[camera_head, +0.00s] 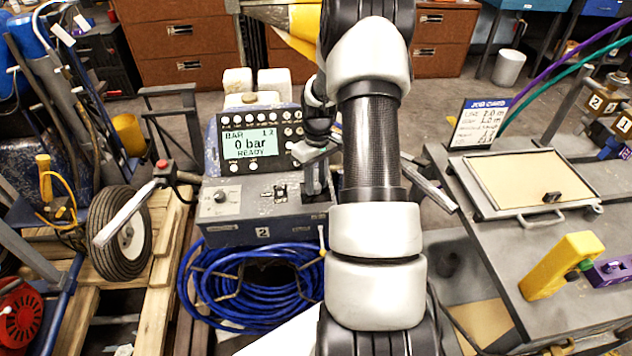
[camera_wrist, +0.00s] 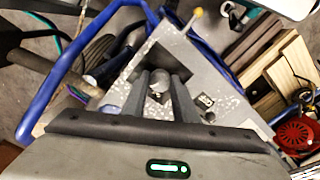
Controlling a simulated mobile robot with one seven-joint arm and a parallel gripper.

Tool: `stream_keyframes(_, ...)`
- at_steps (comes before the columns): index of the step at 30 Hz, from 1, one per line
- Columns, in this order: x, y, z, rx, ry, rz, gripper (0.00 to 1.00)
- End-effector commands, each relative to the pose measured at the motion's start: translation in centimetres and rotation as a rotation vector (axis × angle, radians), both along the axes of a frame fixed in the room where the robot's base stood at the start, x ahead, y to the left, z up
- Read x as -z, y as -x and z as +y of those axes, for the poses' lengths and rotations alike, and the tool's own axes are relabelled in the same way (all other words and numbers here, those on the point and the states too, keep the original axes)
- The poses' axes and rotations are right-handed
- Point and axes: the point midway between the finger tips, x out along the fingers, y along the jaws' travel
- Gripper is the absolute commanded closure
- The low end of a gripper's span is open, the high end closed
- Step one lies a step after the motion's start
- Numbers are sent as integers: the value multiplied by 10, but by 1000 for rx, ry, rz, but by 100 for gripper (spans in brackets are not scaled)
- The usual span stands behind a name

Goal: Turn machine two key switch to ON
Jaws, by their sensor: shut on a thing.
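Machine two (camera_head: 262,232), a grey control box marked 2, stands left of my arm in the head view. Its display (camera_head: 250,146) reads 0 bar, READY. My gripper (camera_head: 316,190) points down at the right end of the sloped panel, and my wrist hides part of it. In the wrist view my gripper (camera_wrist: 160,92) has its two dark fingers around a small grey rounded piece (camera_wrist: 159,78), seemingly the key switch's key. The fingers hide most of it, so its turn position cannot be told.
A round knob (camera_head: 221,196) is on the panel's left. A coiled blue hose (camera_head: 215,290) hangs below the box. A wheeled machine with a black tyre (camera_head: 119,232) stands left. At right, a grey bench holds a job card (camera_head: 478,124) and a yellow block (camera_head: 560,264).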

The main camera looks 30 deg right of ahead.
Motion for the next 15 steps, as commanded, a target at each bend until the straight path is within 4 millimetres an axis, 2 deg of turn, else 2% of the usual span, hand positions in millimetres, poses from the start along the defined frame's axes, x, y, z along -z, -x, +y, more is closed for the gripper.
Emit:
stream_keyframes(6,-1,-1,0,2,1,-2,96)
stream_keyframes(7,-1,-1,0,2,1,-2,72)
stream_keyframes(10,-1,-1,0,2,0,-2,55)
stream_keyframes(15,0,0,0,1,0,-1,55)
